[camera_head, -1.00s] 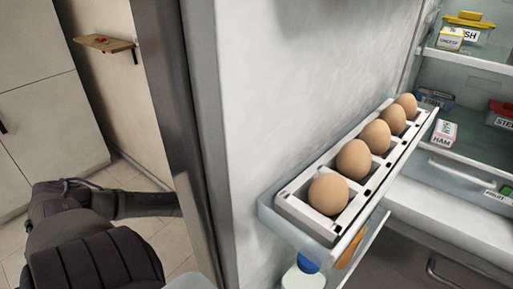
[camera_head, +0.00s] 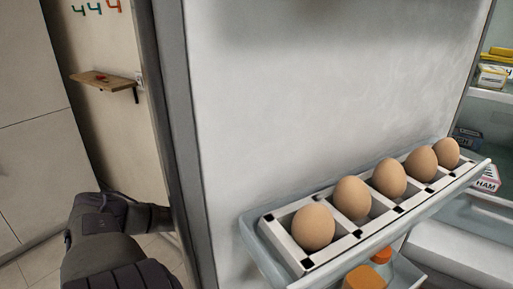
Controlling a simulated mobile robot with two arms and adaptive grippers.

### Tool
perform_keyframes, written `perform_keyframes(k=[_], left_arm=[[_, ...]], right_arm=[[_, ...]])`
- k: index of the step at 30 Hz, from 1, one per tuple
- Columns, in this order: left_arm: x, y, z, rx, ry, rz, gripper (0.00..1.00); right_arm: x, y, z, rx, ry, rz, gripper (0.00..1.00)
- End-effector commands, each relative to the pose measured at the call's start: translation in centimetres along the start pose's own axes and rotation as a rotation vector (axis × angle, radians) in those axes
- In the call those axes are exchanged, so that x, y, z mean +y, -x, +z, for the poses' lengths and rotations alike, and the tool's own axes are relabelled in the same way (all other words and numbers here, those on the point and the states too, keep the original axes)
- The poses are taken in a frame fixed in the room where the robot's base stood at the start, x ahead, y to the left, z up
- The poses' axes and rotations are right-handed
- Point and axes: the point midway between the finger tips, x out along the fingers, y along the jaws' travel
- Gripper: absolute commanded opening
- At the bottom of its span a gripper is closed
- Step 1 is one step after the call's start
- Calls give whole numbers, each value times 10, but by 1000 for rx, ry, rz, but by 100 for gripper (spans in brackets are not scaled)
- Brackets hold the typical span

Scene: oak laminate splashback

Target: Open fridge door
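The fridge door (camera_head: 300,95) stands open and fills the middle of the view, its white inner side facing me. Its shelf holds an egg tray (camera_head: 350,236) with several brown eggs. The fridge interior (camera_head: 480,215) shows at the right edge, with a HAM pack (camera_head: 487,180) on a shelf. My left arm comes in from the lower left, and its forward end reaches behind the door's left edge. The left gripper's fingers are hidden there, so I cannot see whether they touch the door. My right gripper is not in view.
A small wooden wall shelf (camera_head: 104,80) with a red item is at the left. Tall pale cabinets (camera_head: 35,130) stand at the far left, above a tiled floor (camera_head: 42,262). Bottles with orange caps (camera_head: 381,256) sit in the door below the eggs.

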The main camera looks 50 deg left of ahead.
Motion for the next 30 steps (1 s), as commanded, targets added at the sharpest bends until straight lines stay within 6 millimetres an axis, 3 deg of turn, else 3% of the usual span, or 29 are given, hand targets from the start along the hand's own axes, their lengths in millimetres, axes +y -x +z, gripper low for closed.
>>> perform_keyframes(k=[14, 15, 19, 30], left_arm=[[0, 6, 3, -4, -4, 12, 0], [0, 6, 3, -4, -5, 13, 22], [0, 5, 2, -2, -4, 10, 43], [0, 7, 1, 1, -2, 7, 43]], right_arm=[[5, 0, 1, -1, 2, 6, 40], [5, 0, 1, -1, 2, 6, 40], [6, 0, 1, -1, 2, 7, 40], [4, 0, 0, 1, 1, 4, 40]])
